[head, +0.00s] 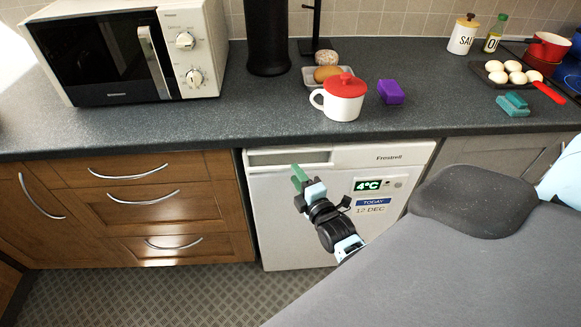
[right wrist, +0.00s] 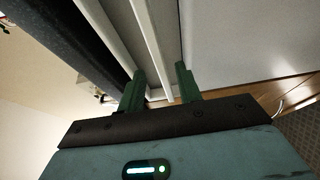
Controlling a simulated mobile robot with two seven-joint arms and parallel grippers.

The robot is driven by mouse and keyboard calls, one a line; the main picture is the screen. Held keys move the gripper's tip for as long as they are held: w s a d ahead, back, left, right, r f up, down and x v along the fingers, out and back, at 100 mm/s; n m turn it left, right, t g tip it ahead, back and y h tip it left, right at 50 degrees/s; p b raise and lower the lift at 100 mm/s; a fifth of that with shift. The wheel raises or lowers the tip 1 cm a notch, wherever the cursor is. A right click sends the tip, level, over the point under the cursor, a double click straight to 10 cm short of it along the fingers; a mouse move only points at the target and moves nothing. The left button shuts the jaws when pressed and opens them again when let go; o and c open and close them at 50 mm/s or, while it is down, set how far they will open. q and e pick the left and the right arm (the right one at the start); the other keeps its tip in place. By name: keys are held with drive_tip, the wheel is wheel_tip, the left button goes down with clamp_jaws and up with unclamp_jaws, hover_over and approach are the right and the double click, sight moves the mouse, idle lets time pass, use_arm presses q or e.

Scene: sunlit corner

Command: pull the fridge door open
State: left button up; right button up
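The fridge is a white under-counter unit, and its front door (head: 285,225) looks shut in the head view. A recessed grip strip (head: 290,157) runs along the door's top left. My right gripper (head: 304,176) is in front of the door's upper left part, just below that strip. In the right wrist view its two green fingers (right wrist: 160,78) stand apart. A white edge of the fridge (right wrist: 152,45) runs towards the gap between them; I cannot tell whether they touch it. My left gripper is not in view.
The dark worktop (head: 235,118) overhangs the fridge. Wooden drawers (head: 140,200) with metal handles stand to its left. A white mug with a red lid (head: 341,100) and a purple block (head: 390,92) sit above the fridge. The patterned floor (head: 150,295) in front is clear.

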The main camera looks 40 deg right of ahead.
drive_tip(key=shift+w+d, duration=0.2)
drive_tip(key=shift+w, duration=0.9)
drive_tip(key=shift+w+d, duration=0.15)
drive_tip(key=shift+w, duration=0.95)
clamp_jaws()
